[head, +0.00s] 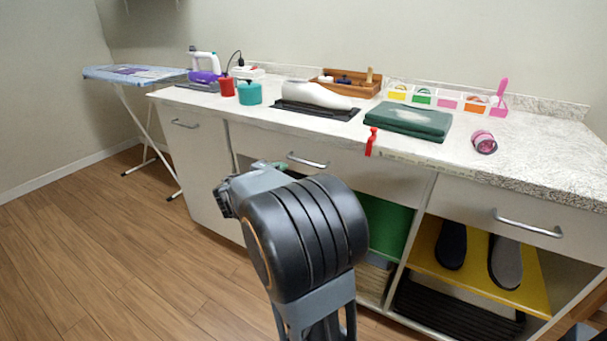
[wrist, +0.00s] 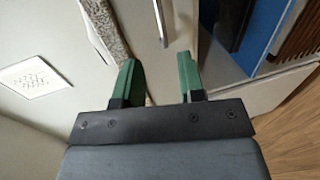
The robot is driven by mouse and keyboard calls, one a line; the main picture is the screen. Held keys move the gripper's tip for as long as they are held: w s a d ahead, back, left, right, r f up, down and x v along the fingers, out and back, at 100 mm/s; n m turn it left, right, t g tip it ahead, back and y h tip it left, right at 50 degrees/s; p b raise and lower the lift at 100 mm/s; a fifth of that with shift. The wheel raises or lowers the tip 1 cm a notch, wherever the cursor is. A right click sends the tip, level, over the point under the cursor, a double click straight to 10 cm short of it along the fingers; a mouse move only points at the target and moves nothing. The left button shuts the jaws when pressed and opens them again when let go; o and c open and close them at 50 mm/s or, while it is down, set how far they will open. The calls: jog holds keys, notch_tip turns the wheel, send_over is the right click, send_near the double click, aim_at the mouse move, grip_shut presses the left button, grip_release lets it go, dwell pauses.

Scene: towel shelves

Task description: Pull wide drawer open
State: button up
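The wide drawer (head: 340,172) is the middle drawer under the countertop in the head view, with a silver bar handle (head: 308,160). It looks shut. My gripper (wrist: 158,62) has two green fingers spread apart with nothing between them in the wrist view. A metal bar handle (wrist: 160,22) shows beyond the fingertips, roughly in line with the gap and apart from them. In the head view my dark arm hides most of the gripper; only a bit of green shows just left of the wide drawer's handle.
The right drawer (head: 480,205) has its own handle and looks shut. Below it, an open compartment holds slippers on a yellow board (head: 465,275). A red clip-like item (head: 371,142) sits at the counter's front edge. The wooden floor (head: 110,260) at left is clear.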

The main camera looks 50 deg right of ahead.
aim_at(302, 162)
jog(key=b+x, duration=0.1)
jog(key=x, duration=1.2)
jog(key=shift+w+d+f, duration=0.1)
jog(key=shift+d+f, duration=0.05)
jog(key=shift+d, duration=0.2)
jog(key=shift+c, duration=0.3)
grip_shut()
